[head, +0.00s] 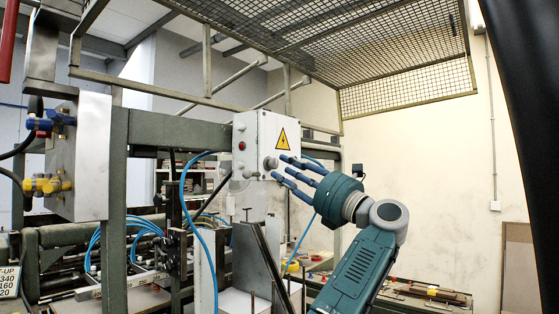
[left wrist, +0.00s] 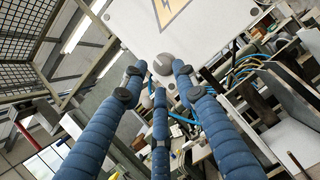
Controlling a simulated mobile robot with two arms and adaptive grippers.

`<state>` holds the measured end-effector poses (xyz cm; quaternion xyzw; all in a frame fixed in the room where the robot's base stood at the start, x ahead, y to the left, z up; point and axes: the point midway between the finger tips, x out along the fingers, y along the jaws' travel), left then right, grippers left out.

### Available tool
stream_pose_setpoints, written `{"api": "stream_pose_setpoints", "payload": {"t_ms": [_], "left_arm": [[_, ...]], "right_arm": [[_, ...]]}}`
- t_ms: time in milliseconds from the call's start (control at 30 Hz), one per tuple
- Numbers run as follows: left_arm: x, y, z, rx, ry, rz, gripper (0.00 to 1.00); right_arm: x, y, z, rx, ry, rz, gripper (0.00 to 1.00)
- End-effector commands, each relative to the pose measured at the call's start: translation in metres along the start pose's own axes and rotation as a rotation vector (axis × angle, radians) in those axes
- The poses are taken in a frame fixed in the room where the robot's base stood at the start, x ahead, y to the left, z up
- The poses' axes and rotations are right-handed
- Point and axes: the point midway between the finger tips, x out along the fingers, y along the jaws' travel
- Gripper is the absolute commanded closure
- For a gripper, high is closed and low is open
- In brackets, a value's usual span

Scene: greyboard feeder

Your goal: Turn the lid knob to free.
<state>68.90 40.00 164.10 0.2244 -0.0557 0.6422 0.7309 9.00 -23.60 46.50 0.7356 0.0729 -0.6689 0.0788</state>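My left gripper (head: 279,169) has blue fingers pointing at the knob. In the left wrist view, the three fingers (left wrist: 157,80) are spread apart with nothing between them. They seem close to the knob but not closed around it; contact cannot be told. The knob's turn position is too small to read. My right gripper is not seen.
A red button (head: 242,146) sits on the box's left side. Blue hoses (head: 190,200) hang below and left of the box. A green frame post (head: 117,220) stands left, and a mesh guard (head: 350,45) hangs overhead.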

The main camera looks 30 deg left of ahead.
Motion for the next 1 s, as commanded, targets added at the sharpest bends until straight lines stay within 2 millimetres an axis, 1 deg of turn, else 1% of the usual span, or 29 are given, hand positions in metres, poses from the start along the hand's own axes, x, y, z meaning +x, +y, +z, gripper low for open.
{"api": "stream_pose_setpoints", "payload": {"t_ms": [33, 200, 333, 567, 600, 667, 700, 733, 1000], "left_arm": [[0.011, 0.001, 0.003, 0.001, 0.000, 0.001, 0.71], [0.028, 0.001, 0.002, 0.001, -0.001, 0.001, 0.71], [0.033, 0.000, 0.000, -0.001, 0.000, -0.001, 0.71], [0.033, 0.000, 0.000, -0.001, 0.000, -0.001, 0.71], [0.033, 0.000, 0.000, -0.001, 0.000, -0.001, 0.75], [0.033, 0.000, 0.000, 0.000, 0.000, -0.001, 0.87], [0.033, -0.001, 0.000, 0.000, 0.000, -0.002, 0.95], [0.033, -0.001, 0.000, 0.000, -0.001, -0.002, 1.00], [0.033, -0.001, 0.000, 0.013, -0.002, -0.008, 1.00]], "right_arm": [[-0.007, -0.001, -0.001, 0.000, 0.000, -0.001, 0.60], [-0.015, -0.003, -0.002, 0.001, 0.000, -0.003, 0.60], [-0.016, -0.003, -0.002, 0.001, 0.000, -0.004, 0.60], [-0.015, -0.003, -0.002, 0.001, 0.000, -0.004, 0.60], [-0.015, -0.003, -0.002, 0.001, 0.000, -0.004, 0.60], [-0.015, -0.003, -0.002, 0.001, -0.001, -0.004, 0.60], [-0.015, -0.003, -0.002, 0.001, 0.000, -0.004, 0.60], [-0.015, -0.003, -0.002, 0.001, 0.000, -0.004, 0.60], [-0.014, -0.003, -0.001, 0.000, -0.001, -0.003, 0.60]]}}
